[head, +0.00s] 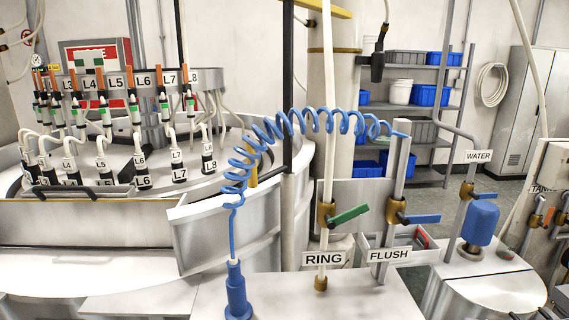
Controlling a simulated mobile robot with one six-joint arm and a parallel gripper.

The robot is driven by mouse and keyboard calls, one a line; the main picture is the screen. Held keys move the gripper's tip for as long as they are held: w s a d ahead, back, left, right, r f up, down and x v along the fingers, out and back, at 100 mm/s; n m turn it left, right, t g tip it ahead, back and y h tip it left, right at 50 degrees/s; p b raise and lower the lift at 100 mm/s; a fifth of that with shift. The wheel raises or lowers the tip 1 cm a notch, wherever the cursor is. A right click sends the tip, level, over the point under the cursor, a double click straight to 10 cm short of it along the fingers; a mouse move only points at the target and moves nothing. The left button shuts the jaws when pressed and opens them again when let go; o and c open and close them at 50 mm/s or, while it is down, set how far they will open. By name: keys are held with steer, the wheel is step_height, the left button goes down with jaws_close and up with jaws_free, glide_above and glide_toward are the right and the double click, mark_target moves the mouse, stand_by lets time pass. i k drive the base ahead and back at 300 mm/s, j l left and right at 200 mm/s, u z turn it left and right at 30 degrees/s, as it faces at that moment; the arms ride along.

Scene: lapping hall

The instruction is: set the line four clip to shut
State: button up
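The line four clip (79,117) appears to be the small fitting with a green part, just left of and below the L4 label (89,83) on the curved rack in the head view. A thin orange-topped line runs down through it. The clip is small, and I cannot tell whether it is open or shut. A lower L4 label (72,183) marks a dark-based fitting on the round machine below. My gripper is not in view.
Similar clips for L5 (107,110) to L8 stand close on the right. A blue coiled hose (245,160) hangs across the middle. A pale panel (90,232) edges the machine's front.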

mark_target(74, 80)
steer(key=i+j+u, duration=0.1)
steer(key=j+u, duration=0.25)
steer(key=i+j+u, duration=0.15)
steer(key=j+u, duration=0.25)
steer(key=i+j+u, duration=0.35)
steer(key=k+j, duration=0.1)
steer(key=j, duration=0.05)
